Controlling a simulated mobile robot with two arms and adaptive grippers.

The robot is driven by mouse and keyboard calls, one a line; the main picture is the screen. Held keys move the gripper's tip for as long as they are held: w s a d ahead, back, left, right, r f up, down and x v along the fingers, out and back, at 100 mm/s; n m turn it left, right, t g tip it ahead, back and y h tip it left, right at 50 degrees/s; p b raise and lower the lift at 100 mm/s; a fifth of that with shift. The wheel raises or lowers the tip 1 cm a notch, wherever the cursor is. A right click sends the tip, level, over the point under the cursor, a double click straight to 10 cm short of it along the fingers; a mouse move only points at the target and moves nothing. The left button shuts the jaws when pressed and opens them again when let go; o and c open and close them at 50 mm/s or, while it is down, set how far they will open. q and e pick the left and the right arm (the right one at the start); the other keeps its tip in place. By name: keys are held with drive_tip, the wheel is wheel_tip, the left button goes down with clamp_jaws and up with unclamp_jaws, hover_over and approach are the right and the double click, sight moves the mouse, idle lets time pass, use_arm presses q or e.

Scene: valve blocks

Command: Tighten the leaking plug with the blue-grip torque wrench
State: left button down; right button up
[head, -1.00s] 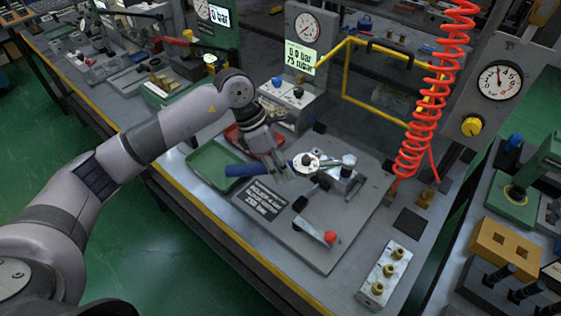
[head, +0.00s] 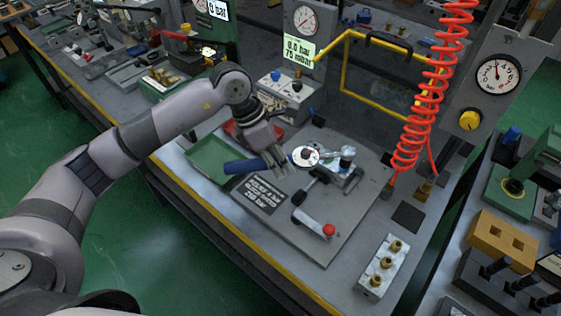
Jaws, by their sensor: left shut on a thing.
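The torque wrench with a blue grip (head: 243,167) lies low over the grey plate, its grip reaching left over the green tray. My left gripper (head: 275,162) is shut on the wrench near the right end of the grip. A round white dial (head: 305,156) sits to the right of my fingers, in line with the wrench. Whether the wrench's head is seated on a plug cannot be told, and the leaking plug cannot be made out. My right gripper is not in view.
A green tray (head: 212,160) lies left. A block with brass fittings (head: 383,265) is front right.

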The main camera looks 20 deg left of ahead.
use_arm(q)
drive_tip(key=shift+r+p, duration=1.65)
drive_tip(key=shift+r, duration=1.85)
